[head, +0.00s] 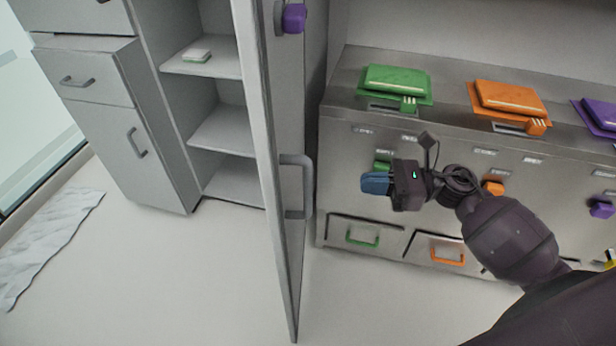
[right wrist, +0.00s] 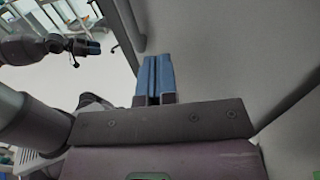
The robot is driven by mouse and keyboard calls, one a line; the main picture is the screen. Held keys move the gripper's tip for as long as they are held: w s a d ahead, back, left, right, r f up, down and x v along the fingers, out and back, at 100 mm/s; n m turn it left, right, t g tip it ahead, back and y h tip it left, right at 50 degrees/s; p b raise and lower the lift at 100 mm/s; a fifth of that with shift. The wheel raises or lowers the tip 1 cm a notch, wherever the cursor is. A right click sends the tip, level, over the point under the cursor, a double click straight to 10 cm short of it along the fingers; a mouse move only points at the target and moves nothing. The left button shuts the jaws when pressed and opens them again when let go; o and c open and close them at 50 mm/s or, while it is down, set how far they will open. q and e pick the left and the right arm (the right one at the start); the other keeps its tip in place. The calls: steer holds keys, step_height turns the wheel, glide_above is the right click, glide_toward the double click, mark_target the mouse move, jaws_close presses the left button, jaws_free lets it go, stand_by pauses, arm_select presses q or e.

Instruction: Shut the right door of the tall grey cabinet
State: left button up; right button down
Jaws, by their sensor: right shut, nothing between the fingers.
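The tall grey cabinet (head: 215,100) stands left of centre in the head view, its shelves showing. Its right door (head: 288,245) stands wide open, almost edge-on, with a grey bar handle (head: 309,187) on its right-hand face. My right gripper (head: 374,183) is shut and empty, to the right of the door, its blue fingers pointing left toward the handle side with a gap in the picture. In the right wrist view the blue fingers (right wrist: 154,78) are together beside a broad grey panel. My left gripper (right wrist: 93,47) shows small in that view; its jaws are unclear.
Behind my right gripper is a grey bin unit (head: 345,190) with green, orange and purple folders on top and coloured handles. A drawer cabinet (head: 100,120) stands at the left. A crumpled white sheet (head: 50,235) lies on the floor. The floor left of the door is clear.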

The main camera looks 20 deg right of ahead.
mark_target(286, 180)
steer(key=p+x, duration=0.2)
steer(key=x, duration=1)
steer(key=shift+w+a+r, duration=0.1)
steer(key=shift+a+r, duration=0.05)
steer(key=shift+a, duration=0.15)
steer(key=shift+w+a, duration=0.25)
steer(key=shift+a, duration=0.4)
steer(key=shift+w+a, duration=0.1)
steer(key=shift+a, duration=0.05)
